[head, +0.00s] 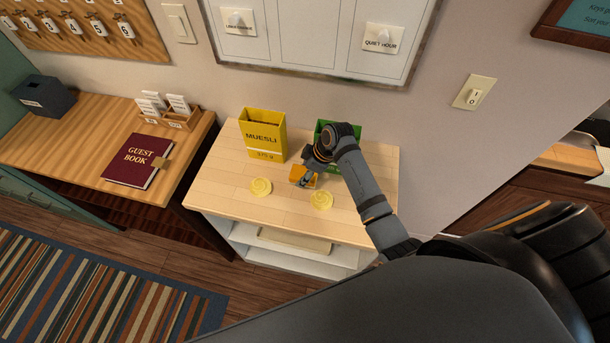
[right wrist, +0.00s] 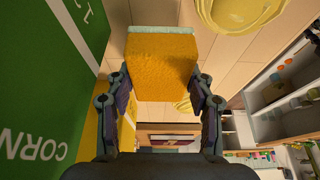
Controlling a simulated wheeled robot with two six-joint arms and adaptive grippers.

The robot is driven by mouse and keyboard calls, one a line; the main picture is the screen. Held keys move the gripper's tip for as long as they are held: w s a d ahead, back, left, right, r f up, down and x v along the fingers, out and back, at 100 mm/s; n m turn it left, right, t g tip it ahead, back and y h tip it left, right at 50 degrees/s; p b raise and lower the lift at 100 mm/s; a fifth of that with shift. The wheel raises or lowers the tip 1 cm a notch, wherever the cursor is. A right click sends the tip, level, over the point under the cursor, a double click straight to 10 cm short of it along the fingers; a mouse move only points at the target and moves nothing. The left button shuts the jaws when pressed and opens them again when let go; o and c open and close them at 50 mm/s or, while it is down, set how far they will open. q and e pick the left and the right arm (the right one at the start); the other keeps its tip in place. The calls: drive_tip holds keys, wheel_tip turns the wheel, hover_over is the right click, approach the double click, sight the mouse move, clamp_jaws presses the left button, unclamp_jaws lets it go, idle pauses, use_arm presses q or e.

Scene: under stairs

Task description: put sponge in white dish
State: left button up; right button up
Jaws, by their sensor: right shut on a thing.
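The sponge (head: 296,172) is an orange block with a pale layer along one side, seen large in the right wrist view (right wrist: 160,62). My right gripper (head: 304,178) is shut on it, one finger on each side, over the light wooden top of the cabinet. I cannot tell whether the sponge touches the top. Two round yellow dishes stand on the top: one left of the gripper (head: 261,187) and one just right and in front of it (head: 322,200). No dish looks white in these frames. My left gripper is not in view.
A yellow muesli box (head: 264,137) stands behind and left of the gripper. A green box (head: 350,133), marked CORN in the right wrist view (right wrist: 45,90), stands behind my right arm. The cabinet top (head: 225,178) is bare at its left front. A desk with a guest book (head: 138,161) is further left.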

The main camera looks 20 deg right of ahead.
drive_tip(key=shift+s+f, duration=0.1)
drive_tip(key=shift+f, duration=1.2)
drive_tip(key=o, duration=0.8)
drive_tip(key=shift+r, duration=0.1)
drive_tip(key=shift+o, duration=0.2)
